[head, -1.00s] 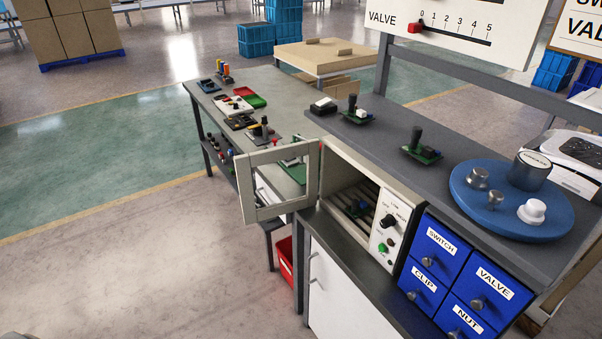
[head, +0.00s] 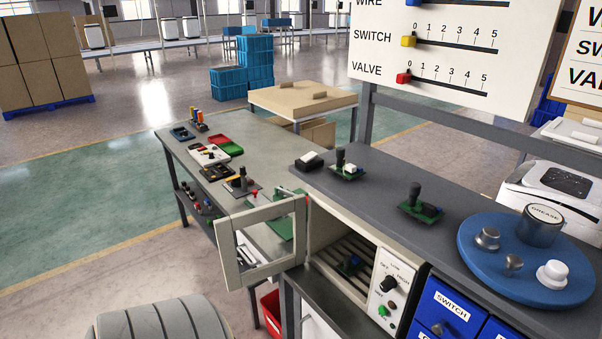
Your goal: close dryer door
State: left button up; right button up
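The dryer (head: 388,303) is a cream box under the dark grey shelf, with a knob and a green button on its front panel. Its door (head: 268,274), a cream frame around a clear pane, stands wide open, swung out to the left from the dryer's left edge. Neither of my grippers is in view. A rounded grey segmented part, likely one of my arm links, shows at the bottom left, apart from the door.
Blue drawers (head: 446,304) stand right of the dryer. The shelf above holds circuit boards (head: 421,208) and a blue round tray (head: 475,268). A workbench (head: 250,160) with parts lies behind the door; a red bin (head: 271,308) is below. Floor left of the door is open.

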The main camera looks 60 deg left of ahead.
aim_at(224, 227)
jog(key=j+z, duration=0.15)
jog(key=j, duration=0.35)
jog(key=j+z, duration=0.15)
jog(key=j, duration=0.3)
jog(key=k+j+z, duration=0.1)
jog(key=j, duration=0.4)
jog(key=k+j+z, duration=0.15)
jog(key=j, duration=0.3)
jog(key=k+j+z, duration=0.15)
jog(key=j, duration=0.3)
jog(key=k+j+z, duration=0.15)
jog(key=j, duration=0.3)
jog(key=k+j, duration=0.1)
jog(key=j, duration=0.25)
jog(key=k+j, duration=0.1)
jog(key=j, duration=0.25)
jog(key=k+j, duration=0.1)
jog(key=j, duration=0.25)
